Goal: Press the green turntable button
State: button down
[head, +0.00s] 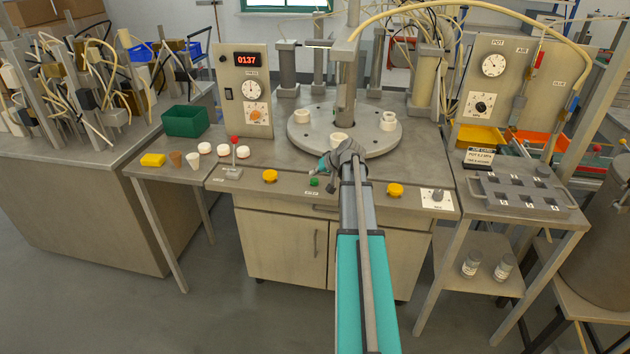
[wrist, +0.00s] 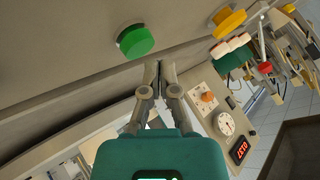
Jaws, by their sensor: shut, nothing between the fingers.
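The green button (head: 314,182) is a small round cap on the front strip of the bench, between two yellow buttons. In the wrist view the green button (wrist: 136,40) is large, just beyond and left of the fingertips. My gripper (wrist: 157,68) is shut and empty, its fingers close together and apart from the button in the picture. In the head view my gripper shows only partly at the arm's end, above and right of the green button. The grey turntable (head: 380,140) lies behind it, with several white rings or cups on it.
A left yellow button (head: 270,176) and a right yellow button (head: 395,189) flank the green one. A red-knobbed lever (head: 234,141) stands left, near white-topped pieces. A dial plate (head: 437,198) is at the right corner. Gauge panels and a post rise behind.

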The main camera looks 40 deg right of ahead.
aim_at(315, 181)
jog(key=shift+f, duration=0.1)
dwell(0.3)
jog(key=shift+f+b, duration=0.3)
jog(key=shift+b, duration=0.1)
jog(key=shift+f+b, duration=0.5)
jog(key=shift+b, duration=0.05)
dwell(1.0)
jog(key=shift+r, duration=0.15)
jog(key=shift+r+p, duration=0.8)
jog(key=shift+p, duration=0.2)
jog(key=shift+r, duration=0.1)
jog(key=shift+r+p, duration=2.4)
jog(key=shift+p, duration=0.1)
jog(key=shift+a, duration=0.1)
